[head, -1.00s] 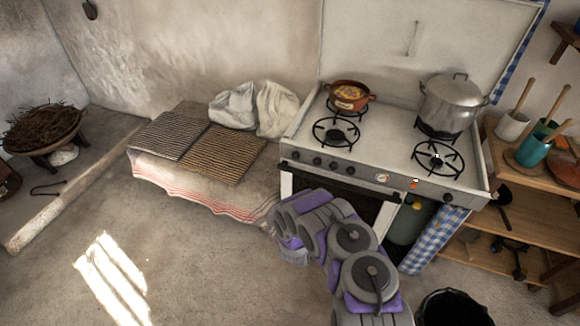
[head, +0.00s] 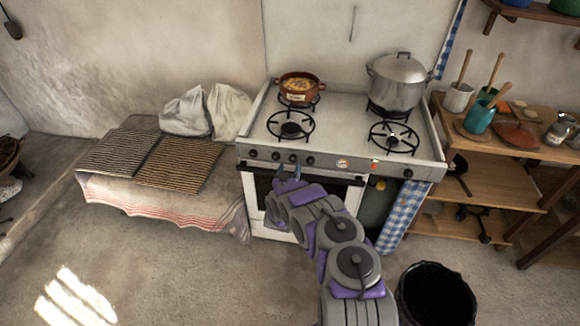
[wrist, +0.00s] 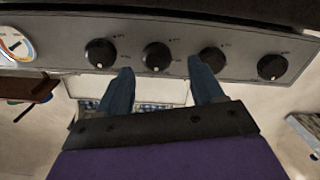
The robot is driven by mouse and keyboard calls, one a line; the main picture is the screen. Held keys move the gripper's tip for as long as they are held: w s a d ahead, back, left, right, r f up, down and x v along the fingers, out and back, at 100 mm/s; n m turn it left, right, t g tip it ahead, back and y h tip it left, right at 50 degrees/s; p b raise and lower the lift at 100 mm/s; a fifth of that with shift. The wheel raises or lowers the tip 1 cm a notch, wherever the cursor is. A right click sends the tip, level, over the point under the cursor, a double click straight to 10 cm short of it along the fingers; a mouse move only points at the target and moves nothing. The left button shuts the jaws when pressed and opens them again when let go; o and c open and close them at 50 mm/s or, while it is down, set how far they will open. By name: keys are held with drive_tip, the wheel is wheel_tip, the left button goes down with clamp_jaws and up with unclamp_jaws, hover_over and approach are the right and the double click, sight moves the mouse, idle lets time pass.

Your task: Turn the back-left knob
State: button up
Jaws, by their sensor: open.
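The stove (head: 340,115) has a row of several dark round knobs on its front panel, left of a small dial. The back-left burner lies under a brown pot (head: 299,88). My gripper (head: 288,175) is just in front of the panel, below the knobs. In the wrist view, the row appears reversed, with the dial (wrist: 15,44) at the left. My open gripper (wrist: 160,70) has its two blue fingers apart, with one knob (wrist: 156,56) showing between the tips. Another knob (wrist: 212,60) is by the right fingertip. Knob labels are too small to read; contact cannot be told.
A large metal pot (head: 396,84) stands at the stove's back right. A wooden shelf (head: 500,180) is to the right, with a black bin (head: 436,295) on the floor. A low bench with grill racks (head: 180,162) is on the left. The floor at left is clear.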

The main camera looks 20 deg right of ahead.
sight(294, 162)
drive_tip(key=d, duration=0.1)
drive_tip(key=w, duration=0.1)
drive_tip(key=d, duration=0.1)
drive_tip(key=shift+w+d+f, duration=0.25)
drive_tip(key=shift+w+d, duration=0.05)
drive_tip(key=shift+w+d+b, duration=0.2)
drive_tip(key=shift+w+b, duration=0.05)
drive_tip(key=shift+b, duration=0.05)
drive_tip(key=shift+w+a+r, duration=0.1)
drive_tip(key=shift+w, duration=0.05)
drive_tip(key=shift+w+a+r, duration=0.15)
drive_tip(key=shift+a+r, duration=0.05)
drive_tip(key=shift+a, duration=0.5)
drive_tip(key=shift+d+f, duration=0.15)
drive_tip(key=shift+d, duration=0.6)
drive_tip(key=c, duration=0.4)
drive_tip(key=shift+c, duration=0.8)
drive_tip(key=shift+a, duration=0.3)
drive_tip(key=c, duration=0.5)
